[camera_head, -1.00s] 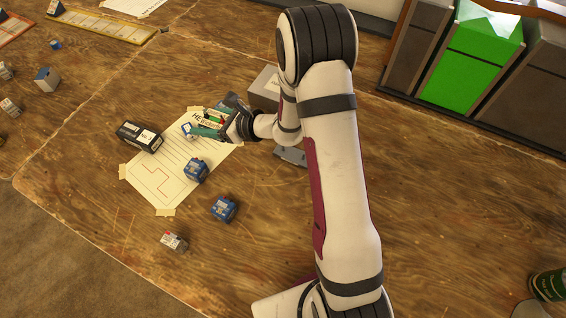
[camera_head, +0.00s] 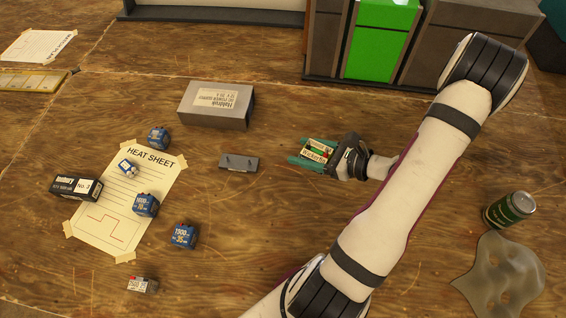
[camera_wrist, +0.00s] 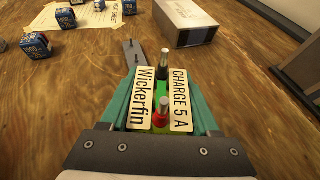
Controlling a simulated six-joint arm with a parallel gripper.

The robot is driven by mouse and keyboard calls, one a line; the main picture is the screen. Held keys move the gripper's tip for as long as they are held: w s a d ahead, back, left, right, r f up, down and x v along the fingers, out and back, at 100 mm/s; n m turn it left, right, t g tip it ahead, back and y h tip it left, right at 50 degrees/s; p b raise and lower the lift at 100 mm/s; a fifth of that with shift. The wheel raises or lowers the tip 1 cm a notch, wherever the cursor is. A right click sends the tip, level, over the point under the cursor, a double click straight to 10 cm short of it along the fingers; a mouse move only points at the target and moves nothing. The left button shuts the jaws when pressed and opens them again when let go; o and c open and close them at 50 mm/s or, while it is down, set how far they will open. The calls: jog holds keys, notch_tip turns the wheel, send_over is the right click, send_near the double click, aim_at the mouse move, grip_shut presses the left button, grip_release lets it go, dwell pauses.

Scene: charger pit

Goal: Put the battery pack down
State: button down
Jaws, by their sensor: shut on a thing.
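The battery pack (camera_head: 316,153), with white labels reading "Wickerfin" and "CHARGE 5 A", sits between the teal fingers of my gripper (camera_head: 314,155). In the wrist view the pack (camera_wrist: 150,98) shows one black and one red post on top, between its two labels. My gripper (camera_wrist: 160,88) is shut on it. The pack is over bare wood, right of the small grey plate with two pegs (camera_head: 239,163). I cannot tell whether its underside touches the table. The pack's lower part is hidden by the fingers.
A grey power supply box (camera_head: 215,104) stands to the left. Bins (camera_head: 382,40) stand at the back. A green can (camera_head: 509,209) and a translucent mask-like piece (camera_head: 503,275) lie at right.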

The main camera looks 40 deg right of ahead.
send_over(279, 166)
jog(key=f, duration=0.3)
jog(key=shift+s+d+f, duration=0.15)
jog(key=shift+s+f, duration=0.05)
jog(key=shift+f, duration=0.15)
jog(key=shift+w+f, duration=0.2)
jog(key=shift+f, duration=1.95)
jog(key=shift+f, duration=0.1)
jog(key=shift+c, duration=0.6)
grip_release()
